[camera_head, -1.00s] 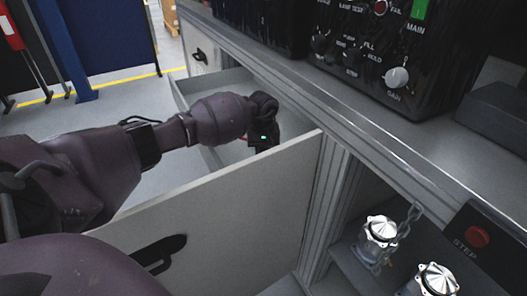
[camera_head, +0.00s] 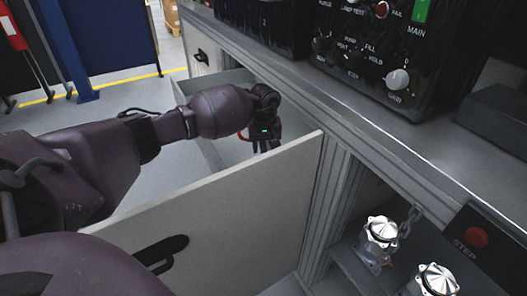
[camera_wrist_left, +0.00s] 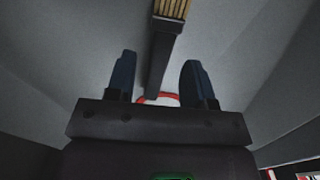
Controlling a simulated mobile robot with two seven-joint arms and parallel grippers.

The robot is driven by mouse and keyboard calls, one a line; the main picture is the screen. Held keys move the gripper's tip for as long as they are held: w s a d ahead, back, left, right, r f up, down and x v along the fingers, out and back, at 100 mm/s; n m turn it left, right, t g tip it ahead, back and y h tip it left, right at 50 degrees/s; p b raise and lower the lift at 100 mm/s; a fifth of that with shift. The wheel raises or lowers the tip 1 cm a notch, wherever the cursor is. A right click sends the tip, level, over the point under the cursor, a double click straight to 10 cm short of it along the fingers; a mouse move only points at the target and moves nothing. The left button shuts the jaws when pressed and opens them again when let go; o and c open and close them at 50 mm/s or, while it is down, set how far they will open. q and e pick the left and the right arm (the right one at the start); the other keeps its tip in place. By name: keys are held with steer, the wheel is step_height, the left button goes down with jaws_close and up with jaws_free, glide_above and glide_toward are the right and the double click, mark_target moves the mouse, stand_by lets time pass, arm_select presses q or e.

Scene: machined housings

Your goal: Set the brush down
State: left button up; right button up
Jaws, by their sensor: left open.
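The brush (camera_wrist_left: 165,45) shows in the left wrist view, with a dark handle and pale tan bristles at the top edge of the picture. Its handle runs between the two fingers of my left gripper (camera_wrist_left: 159,60), which is open, with a gap on each side of the handle. A red loop (camera_wrist_left: 143,99) shows at the handle's lower end. In the head view my left gripper (camera_head: 266,146) is inside the open drawer (camera_head: 215,215), fingers down. The brush's bristles cannot be made out there. My right gripper is not in view.
The drawer's front panel stands between me and its inside. The workbench (camera_head: 350,95) edge runs along the right, with a black control box (camera_head: 385,60) on it. Two shiny metal housings (camera_head: 381,230) (camera_head: 437,281) stand on a lower shelf at right.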

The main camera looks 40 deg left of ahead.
arm_select(q)
step_height(320, 180, up, 10)
steer(key=p, duration=0.1)
steer(key=shift+f, duration=0.2)
steer(key=shift+r, duration=0.1)
stand_by(0.4)
